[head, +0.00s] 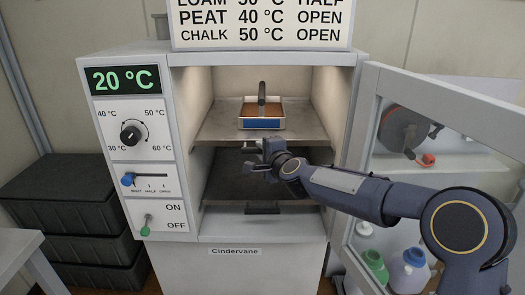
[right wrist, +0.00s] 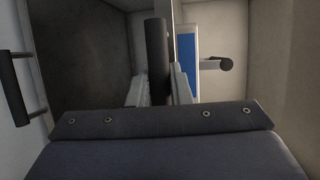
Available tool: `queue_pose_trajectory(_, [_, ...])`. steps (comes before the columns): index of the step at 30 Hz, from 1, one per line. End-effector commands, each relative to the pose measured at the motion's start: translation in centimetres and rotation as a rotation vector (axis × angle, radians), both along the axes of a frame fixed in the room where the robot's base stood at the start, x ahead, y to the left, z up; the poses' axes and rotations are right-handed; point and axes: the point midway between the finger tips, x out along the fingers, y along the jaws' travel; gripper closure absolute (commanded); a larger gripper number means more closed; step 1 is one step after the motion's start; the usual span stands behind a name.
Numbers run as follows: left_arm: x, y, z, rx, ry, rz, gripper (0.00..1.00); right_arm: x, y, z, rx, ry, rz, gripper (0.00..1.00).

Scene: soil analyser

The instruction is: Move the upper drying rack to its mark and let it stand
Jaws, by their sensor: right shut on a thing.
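The upper drying rack (head: 215,127) is a grey metal shelf inside the lit oven chamber. It carries a tray (head: 263,124) of brown soil with a blue front and an upright dark handle. My right gripper (head: 268,148) is at the middle of the rack's front edge, with its arm coming in from the right. In the right wrist view it is shut on the rack's dark bar handle (right wrist: 157,48), which lies between the two fingers. The tray's blue front (right wrist: 188,48) shows beside it. No position mark for the rack can be made out. My left gripper is not in view.
The dark lower rack (head: 225,185) with its handle (head: 262,209) is below my gripper. The oven door (head: 357,150) stands open at the right, close to my right arm. A control panel (head: 135,150) is at the left, and black crates (head: 60,190) are beyond it.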

Motion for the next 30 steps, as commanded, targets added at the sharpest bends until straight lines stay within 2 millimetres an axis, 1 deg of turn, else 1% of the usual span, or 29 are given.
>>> queue_pose_trajectory(2, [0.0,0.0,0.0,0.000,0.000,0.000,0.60,0.3,-0.3,0.3,0.002,-0.008,-0.009,1.00])
queue_pose_trajectory(3, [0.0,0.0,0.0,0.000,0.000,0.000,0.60,0.3,-0.3,0.4,0.002,-0.008,-0.009,0.77])
queue_pose_trajectory(7, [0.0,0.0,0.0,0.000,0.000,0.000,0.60,0.2,-0.2,0.3,0.001,-0.008,-0.007,0.60])
queue_pose_trajectory(14, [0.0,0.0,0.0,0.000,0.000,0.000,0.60,0.1,-0.2,0.2,0.000,-0.006,-0.005,0.60])
queue_pose_trajectory(17, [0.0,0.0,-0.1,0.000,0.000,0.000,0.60,-0.3,-0.3,0.3,0.000,-0.006,-0.005,0.60])
queue_pose_trajectory(20, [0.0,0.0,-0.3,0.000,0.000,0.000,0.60,-1.4,-0.8,0.5,0.000,-0.006,-0.004,0.60])
queue_pose_trajectory(27, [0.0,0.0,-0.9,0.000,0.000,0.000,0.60,-5.1,-2.4,1.3,0.000,-0.008,-0.006,0.60])
queue_pose_trajectory(30, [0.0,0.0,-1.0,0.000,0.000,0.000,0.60,-6.2,-2.9,1.5,0.000,-0.008,-0.005,0.60])
